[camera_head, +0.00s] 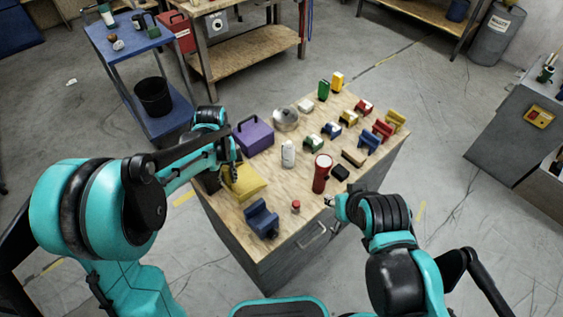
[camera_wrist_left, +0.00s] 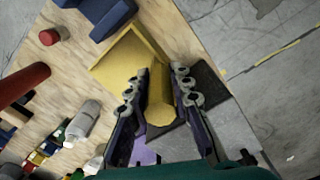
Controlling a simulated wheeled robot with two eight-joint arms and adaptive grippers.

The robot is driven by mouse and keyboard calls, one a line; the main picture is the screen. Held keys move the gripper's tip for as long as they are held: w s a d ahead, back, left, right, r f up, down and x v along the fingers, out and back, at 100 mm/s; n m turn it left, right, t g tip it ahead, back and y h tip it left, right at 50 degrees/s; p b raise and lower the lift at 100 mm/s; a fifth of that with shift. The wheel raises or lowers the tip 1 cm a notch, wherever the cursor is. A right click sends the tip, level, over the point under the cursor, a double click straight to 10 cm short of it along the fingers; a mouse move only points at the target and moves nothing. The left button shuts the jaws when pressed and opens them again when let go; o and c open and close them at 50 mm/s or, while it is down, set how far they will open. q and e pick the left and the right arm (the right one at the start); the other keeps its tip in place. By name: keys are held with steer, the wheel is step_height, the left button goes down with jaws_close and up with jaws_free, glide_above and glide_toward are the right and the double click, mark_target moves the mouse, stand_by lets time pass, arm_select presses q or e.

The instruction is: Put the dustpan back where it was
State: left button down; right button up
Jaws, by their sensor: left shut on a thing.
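The yellow dustpan (camera_head: 246,183) lies at the left edge of the wooden worktop (camera_head: 285,235), between a purple case and a blue block. In the left wrist view its flat pan (camera_wrist_left: 118,58) points to the upper left and its handle (camera_wrist_left: 160,100) lies between my fingers. My left gripper (camera_head: 232,163) is shut on the handle; its fingers also show in the wrist view (camera_wrist_left: 156,80). A dark flat pad (camera_wrist_left: 211,82) lies beside and partly under the handle. Whether the pan touches the wood is unclear. My right gripper (camera_head: 332,201) is at the front right edge, its fingers too small to read.
Near the dustpan are the purple case (camera_head: 253,137), the blue block (camera_head: 262,219), a white bottle (camera_head: 289,153), a red cylinder (camera_head: 321,173) and a small red-capped item (camera_head: 295,206). Several coloured blocks fill the far right. A blue cart (camera_head: 128,48) stands left behind.

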arm_select(q)
step_height(320, 180, down, 10)
steer(key=b, duration=0.4)
steer(key=shift+f, duration=0.15)
steer(key=c, duration=1.4)
jaws_free()
steer(key=shift+o, duration=0.3)
